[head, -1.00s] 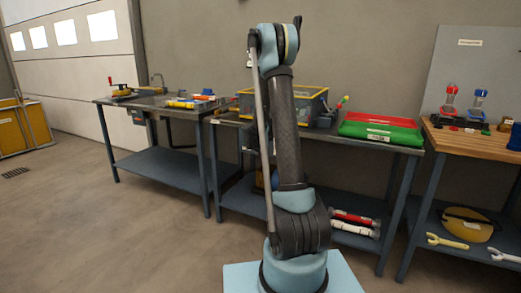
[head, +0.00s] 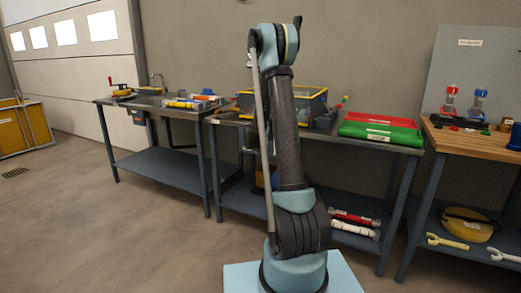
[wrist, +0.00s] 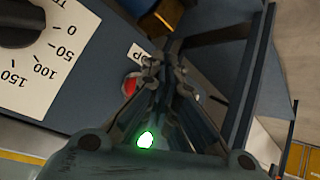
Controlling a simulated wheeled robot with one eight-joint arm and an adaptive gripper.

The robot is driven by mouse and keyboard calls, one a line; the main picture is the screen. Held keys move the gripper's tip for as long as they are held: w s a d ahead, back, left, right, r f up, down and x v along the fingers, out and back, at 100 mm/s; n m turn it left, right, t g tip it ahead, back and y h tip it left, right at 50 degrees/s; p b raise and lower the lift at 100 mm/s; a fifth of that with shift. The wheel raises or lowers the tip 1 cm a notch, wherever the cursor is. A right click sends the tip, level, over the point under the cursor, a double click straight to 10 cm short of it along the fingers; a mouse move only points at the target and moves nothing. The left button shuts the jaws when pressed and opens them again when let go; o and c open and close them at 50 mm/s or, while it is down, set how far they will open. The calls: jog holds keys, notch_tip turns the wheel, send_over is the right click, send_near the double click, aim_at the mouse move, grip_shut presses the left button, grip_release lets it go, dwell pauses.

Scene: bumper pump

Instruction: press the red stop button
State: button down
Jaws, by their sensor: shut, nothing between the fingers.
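In the wrist view the red stop button (wrist: 131,84) shows at the panel edge, beside a white label (wrist: 139,54) reading "OP", the rest of it hidden. The button is partly covered by my gripper. My gripper (wrist: 162,64) is shut and empty, its fingertips just up and right of the button in the picture. I cannot tell whether a finger touches the button. In the head view my gripper is hidden behind my arm, and I cannot make out the button.
A black dial knob (wrist: 18,22) on a white scale (wrist: 50,65) is left of the button. A bright green light (wrist: 145,138) shows near the gripper's base. In the head view, benches with a green tray (head: 380,134) and a wooden-topped table (head: 470,143) line the wall.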

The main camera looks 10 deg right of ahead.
jog(key=shift+w+d, duration=0.1)
jog(key=shift+w+d, duration=0.15)
jog(key=shift+w, duration=0.1)
jog(key=shift+w+d, duration=0.3)
jog(key=shift+w, duration=0.1)
dwell(1.0)
jog(key=shift+s+a, duration=0.1)
dwell(0.3)
jog(key=shift+s+a, duration=0.45)
jog(key=shift+s, duration=0.2)
jog(key=s+a, duration=0.1)
jog(key=s, duration=0.1)
jog(key=s+a, duration=0.2)
dwell(0.5)
jog(key=shift+s+r, duration=0.1)
dwell(0.4)
